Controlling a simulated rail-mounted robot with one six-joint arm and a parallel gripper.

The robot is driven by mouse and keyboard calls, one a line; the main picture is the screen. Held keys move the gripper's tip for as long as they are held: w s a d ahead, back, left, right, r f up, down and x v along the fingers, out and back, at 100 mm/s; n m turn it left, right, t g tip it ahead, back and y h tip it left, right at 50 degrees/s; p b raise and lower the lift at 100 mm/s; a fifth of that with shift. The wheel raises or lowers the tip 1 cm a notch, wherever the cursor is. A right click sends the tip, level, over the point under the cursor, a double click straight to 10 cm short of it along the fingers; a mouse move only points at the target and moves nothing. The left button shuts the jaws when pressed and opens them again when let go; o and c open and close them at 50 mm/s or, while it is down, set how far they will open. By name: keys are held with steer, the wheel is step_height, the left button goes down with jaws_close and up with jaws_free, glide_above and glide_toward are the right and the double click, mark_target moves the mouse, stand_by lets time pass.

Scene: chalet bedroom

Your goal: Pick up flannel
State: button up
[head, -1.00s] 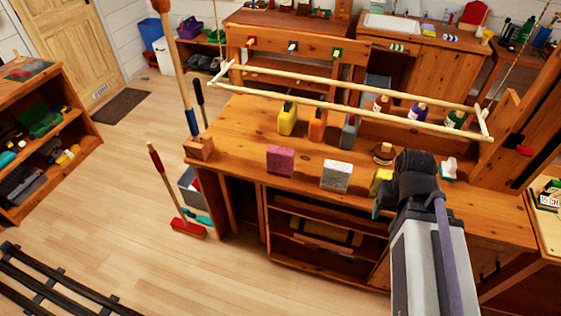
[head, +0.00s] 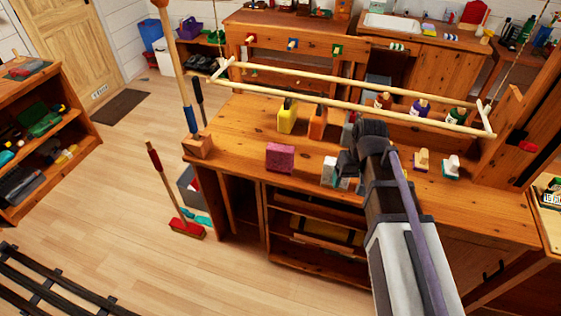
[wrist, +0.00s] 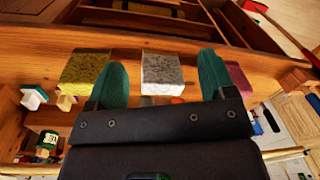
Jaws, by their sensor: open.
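A grey-white speckled block (wrist: 162,73), possibly the folded flannel, sits on the wooden bench; I cannot tell its material for sure. In the head view its left part (head: 328,170) shows beside my gripper (head: 345,180), which hides the rest. In the wrist view my gripper (wrist: 161,72) is open, with one teal finger on each side of the block. Gaps show between fingers and block, and I see no grip. A yellow block (wrist: 86,72) lies left of the fingers. A pink block (head: 279,157) stands apart and is partly behind the right finger in the wrist view.
A wooden rail frame (head: 350,104) hangs over the bench (head: 230,130). Yellow (head: 287,117) and orange (head: 317,122) bottles stand behind the blocks. Two small brushes (head: 423,161) (head: 451,167) stand to the right.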

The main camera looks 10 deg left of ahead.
mark_target(281, 147)
steer(key=w+a+n+y, duration=0.1)
steer(key=w+a+n, duration=0.3)
steer(key=w+a, duration=0.2)
steer(key=w+a+f+n+y, duration=0.1)
steer(key=w+a+n, duration=0.2)
steer(key=w+a, duration=0.4)
steer(key=w+a+n+y+b, duration=0.1)
steer(key=w+a+n, duration=0.3)
steer(key=w+a, duration=0.2)
steer(key=shift+w+a+f+n, duration=0.2)
steer(key=shift+a+n, duration=0.1)
steer(key=shift+a, duration=0.35)
steer(key=shift+a+r+n, duration=0.1)
steer(key=shift+r+n, duration=0.05)
steer(key=shift+n, duration=0.75)
steer(key=shift+s+d+r+n+y, duration=0.1)
steer(key=shift+s+d+n+y, duration=0.1)
steer(key=shift+n+y, duration=0.15)
steer(key=b+x, duration=0.5)
steer(key=shift+f, duration=0.45)
steer(key=shift+a+f+b, duration=0.1)
steer(key=shift+a+b, duration=0.05)
steer(key=shift+b, duration=0.15)
steer(key=b+x, duration=0.4)
steer(key=x, duration=0.1)
steer(key=shift+f+b, duration=0.15)
steer(key=shift+b, duration=0.25)
steer(key=shift+r, duration=0.25)
steer(key=shift+f, duration=0.25)
